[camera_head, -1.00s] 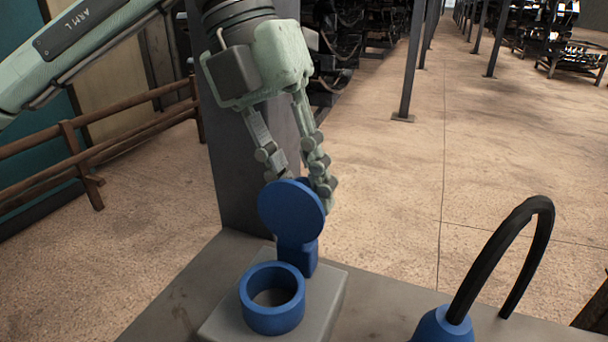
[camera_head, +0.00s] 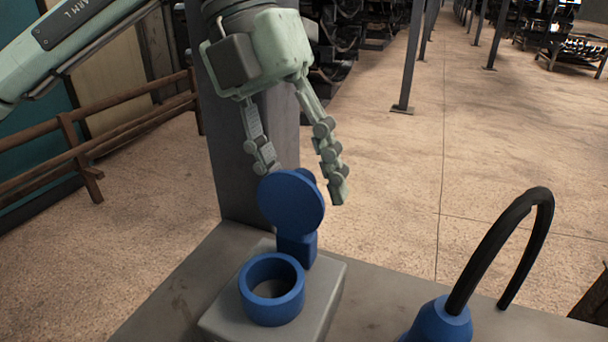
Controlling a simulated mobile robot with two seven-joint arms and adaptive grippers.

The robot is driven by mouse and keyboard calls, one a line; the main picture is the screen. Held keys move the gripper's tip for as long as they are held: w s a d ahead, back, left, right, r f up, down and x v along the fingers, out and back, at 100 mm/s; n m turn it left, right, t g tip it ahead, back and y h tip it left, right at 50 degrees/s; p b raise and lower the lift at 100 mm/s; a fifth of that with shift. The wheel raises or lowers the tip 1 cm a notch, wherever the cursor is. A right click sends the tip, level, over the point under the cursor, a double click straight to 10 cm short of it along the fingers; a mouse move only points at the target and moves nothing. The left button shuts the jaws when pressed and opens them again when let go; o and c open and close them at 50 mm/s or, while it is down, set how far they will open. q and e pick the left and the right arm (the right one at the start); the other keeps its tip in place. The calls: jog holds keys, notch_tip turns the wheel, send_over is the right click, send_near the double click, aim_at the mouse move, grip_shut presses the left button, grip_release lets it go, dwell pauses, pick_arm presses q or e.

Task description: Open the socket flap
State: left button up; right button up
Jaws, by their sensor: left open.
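The blue round socket flap (camera_head: 291,202) stands upright on its blue hinge block, swung up off the socket. The blue socket ring (camera_head: 271,290) is uncovered, its round opening facing up, on a grey box (camera_head: 322,296). My left gripper (camera_head: 302,186) is open just behind and above the flap. Its left finger ends by the flap's upper left edge, partly hidden by the flap; its right finger hangs clear to the right. I cannot tell whether a finger touches the flap. My right gripper is not in view.
A blue plug (camera_head: 440,322) with a looping black cable (camera_head: 497,250) sits at the right of the grey table (camera_head: 185,290). A dark grey post (camera_head: 245,160) rises behind the box. A wooden rail (camera_head: 75,150) stands at the left. Open floor lies beyond.

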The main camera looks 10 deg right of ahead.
pick_arm(q)
notch_tip(320, 180, up, 10)
dwell(0.5)
